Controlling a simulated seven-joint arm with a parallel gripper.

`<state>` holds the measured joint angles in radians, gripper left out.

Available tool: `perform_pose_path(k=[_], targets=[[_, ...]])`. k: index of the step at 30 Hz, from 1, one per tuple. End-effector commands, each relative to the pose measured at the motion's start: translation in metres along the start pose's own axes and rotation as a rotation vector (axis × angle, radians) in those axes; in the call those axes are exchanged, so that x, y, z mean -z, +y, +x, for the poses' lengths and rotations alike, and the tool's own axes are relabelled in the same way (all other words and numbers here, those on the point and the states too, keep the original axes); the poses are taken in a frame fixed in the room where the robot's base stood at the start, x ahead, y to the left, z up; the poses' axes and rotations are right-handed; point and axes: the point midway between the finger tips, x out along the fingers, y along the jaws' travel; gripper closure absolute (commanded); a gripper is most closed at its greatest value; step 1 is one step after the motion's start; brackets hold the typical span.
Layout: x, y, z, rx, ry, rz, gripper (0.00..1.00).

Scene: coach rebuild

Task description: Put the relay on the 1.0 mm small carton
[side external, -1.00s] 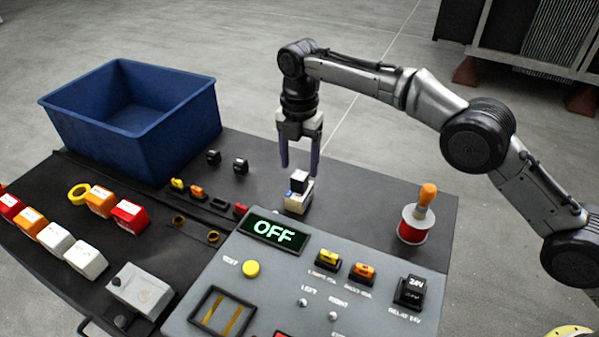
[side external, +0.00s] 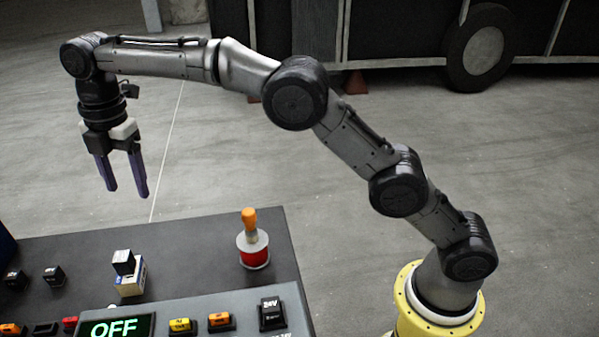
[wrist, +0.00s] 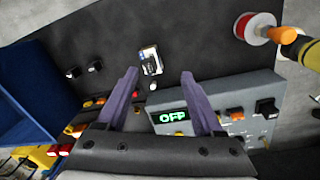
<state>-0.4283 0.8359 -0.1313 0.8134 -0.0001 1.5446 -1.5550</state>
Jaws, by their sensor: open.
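A black relay (side external: 123,262) sits on top of a small white and blue carton (side external: 130,283) on the dark bench in the side external view. In the wrist view the relay (wrist: 149,67) and the carton (wrist: 149,53) show beyond my fingertips. The carton's print is too small to read. My gripper (side external: 125,194) is open and empty, raised well above the relay and apart from it. Its two purple fingers also show in the wrist view (wrist: 160,76).
A grey panel (wrist: 205,90) with a lit OFF display (side external: 116,328) stands in front of the carton. A red spool with an orange handle (side external: 252,250) stands to the right. A blue bin (wrist: 30,95) is at the left. Two small black parts (side external: 53,275) lie left of the carton.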

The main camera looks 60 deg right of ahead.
Motion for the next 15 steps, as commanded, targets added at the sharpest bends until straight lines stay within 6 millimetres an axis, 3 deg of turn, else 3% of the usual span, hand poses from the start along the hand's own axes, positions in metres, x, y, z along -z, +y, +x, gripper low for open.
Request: perform_pose_path(k=[1, 6, 12, 15], targets=[[-0.013, -0.014, -0.021, -0.022, -0.001, 0.086, 0.31], [-0.047, -0.065, -0.069, -0.086, 0.004, 0.391, 0.31], [-0.075, -0.142, -0.106, -0.165, 0.024, 0.747, 0.31], [-0.084, -0.186, -0.115, -0.204, 0.040, 0.922, 0.31]])
